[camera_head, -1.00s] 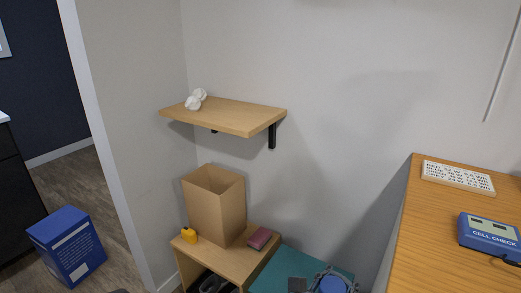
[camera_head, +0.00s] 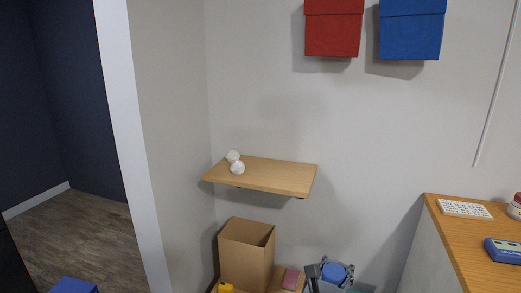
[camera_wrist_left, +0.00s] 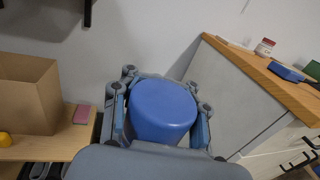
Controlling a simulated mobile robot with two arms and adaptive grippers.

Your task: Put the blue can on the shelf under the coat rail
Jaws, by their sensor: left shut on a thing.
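My left gripper (camera_head: 333,276) is at the bottom of the head view, shut on the blue can (camera_head: 334,272). In the left wrist view the can (camera_wrist_left: 163,108) sits between the two fingers (camera_wrist_left: 162,120), its rounded blue end showing; the rest is hidden. A wooden wall shelf (camera_head: 285,177) is in the middle of the head view, above and left of the gripper. Two white balls (camera_head: 236,163) rest near its left end, and its right part is bare. No coat rail can be made out. My right gripper is not in view.
A red box (camera_head: 333,35) and a blue box (camera_head: 411,35) are high on the wall. An open cardboard box (camera_head: 246,250) and a pink block (camera_head: 290,279) stand below the shelf. A wooden counter (camera_head: 465,235) is at right. The wall between shelf and counter is clear.

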